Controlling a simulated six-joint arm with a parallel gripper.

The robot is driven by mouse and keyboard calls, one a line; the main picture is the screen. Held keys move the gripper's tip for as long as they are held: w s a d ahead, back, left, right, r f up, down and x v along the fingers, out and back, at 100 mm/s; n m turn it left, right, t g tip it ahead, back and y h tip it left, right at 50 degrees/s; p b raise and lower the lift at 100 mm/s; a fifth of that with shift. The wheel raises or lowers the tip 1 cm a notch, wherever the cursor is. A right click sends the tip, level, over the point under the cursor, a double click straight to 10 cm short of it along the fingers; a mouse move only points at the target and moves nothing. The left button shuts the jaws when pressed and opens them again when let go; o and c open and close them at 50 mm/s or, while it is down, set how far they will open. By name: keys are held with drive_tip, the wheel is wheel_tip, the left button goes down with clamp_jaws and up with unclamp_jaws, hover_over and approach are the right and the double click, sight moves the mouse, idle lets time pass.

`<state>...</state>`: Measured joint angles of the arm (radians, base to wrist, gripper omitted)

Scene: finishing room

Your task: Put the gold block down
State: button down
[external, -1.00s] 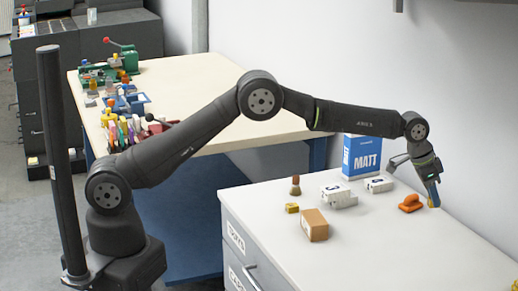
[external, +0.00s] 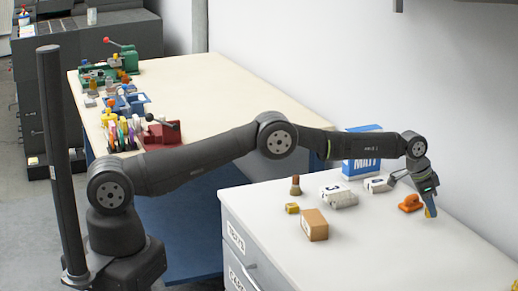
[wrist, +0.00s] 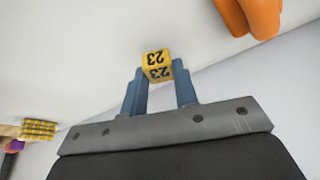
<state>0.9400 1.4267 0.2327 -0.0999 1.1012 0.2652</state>
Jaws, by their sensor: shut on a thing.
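My gripper (external: 430,208) points down near the right part of the white counter, beside an orange object. In the wrist view its two blue fingers (wrist: 160,90) are shut on a gold block (wrist: 157,67) marked "23". In the external view a small bit of the gold block (external: 432,213) shows at the fingertips, mostly hidden by them. The block is at or very close to the counter top (external: 375,245); I cannot tell whether it touches.
The orange object (external: 411,203) is just left of my gripper. White labelled blocks (external: 339,197), a blue MATT box (external: 361,165), a cardboard box (external: 315,226), a small yellow block (external: 292,208) and a brush (external: 296,186) stand further left.

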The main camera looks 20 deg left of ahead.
drive_tip(key=shift+f, duration=0.8)
drive_tip(key=shift+f, duration=0.1)
drive_tip(key=c, duration=1.1)
unclamp_jaws()
drive_tip(key=shift+f, duration=0.1)
drive_tip(key=shift+a+r, duration=0.15)
drive_tip(key=shift+r, duration=0.55)
drive_tip(key=v, duration=1.1)
drive_tip(key=shift+a, duration=0.1)
drive_tip(key=shift+f, duration=0.15)
